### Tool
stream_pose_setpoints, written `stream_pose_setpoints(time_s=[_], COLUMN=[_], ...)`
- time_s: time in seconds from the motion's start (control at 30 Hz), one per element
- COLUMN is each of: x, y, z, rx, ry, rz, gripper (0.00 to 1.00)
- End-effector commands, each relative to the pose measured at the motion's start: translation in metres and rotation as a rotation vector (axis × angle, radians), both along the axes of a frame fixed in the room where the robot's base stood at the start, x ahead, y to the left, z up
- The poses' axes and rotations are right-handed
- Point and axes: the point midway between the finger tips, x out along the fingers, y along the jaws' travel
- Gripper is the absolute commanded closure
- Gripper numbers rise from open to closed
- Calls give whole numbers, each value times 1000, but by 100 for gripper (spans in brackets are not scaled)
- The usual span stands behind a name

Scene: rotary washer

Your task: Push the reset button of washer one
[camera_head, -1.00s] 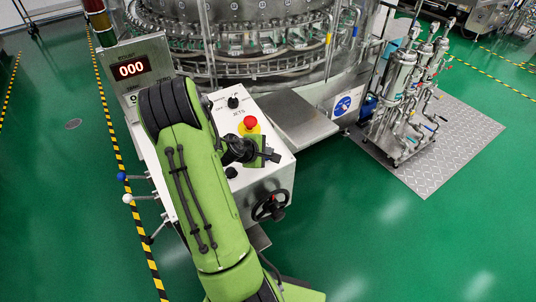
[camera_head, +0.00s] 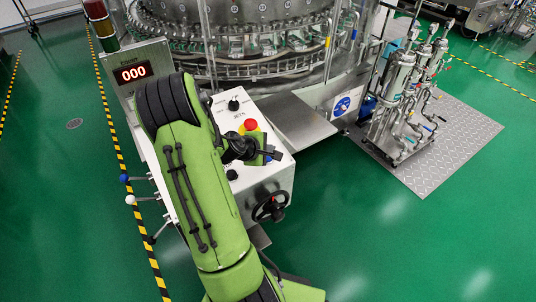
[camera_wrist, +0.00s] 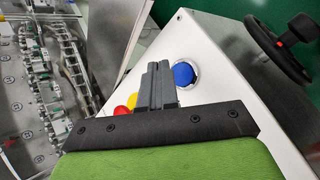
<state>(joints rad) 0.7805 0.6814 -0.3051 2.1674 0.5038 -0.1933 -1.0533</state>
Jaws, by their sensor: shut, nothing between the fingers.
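The white sloped control panel (camera_head: 280,172) of the washer stands in the middle of the head view. A red mushroom button on a yellow base (camera_head: 250,125) sits on it. A round blue button (camera_wrist: 184,73) with a pale ring shows in the wrist view, close to the right of my fingertips. In the head view only a sliver of it shows beside my gripper. My gripper (camera_wrist: 158,68) is shut and empty over the panel, between the blue button and the partly hidden yellow and red parts. I cannot tell whether it touches the panel. No reset label is readable.
A black handwheel (camera_head: 270,207) is on the panel's front. A black knob (camera_head: 233,105) sits at its upper part. A display reading 000 (camera_head: 132,73) stands at upper left. A steel shelf (camera_head: 290,122) adjoins the panel on the right. Green floor lies open at right.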

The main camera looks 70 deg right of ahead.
Motion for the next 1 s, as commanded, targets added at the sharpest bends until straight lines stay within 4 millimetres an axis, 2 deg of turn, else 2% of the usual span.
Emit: stream_pose_setpoints(time_s=[0.03,0.33,1.0], x=[-1,-7,-7], y=[1,6,6], z=[10,37,35], rx=[-1,0,0], ry=[-1,0,0], rz=[0,0,0], gripper=[100,100,100])
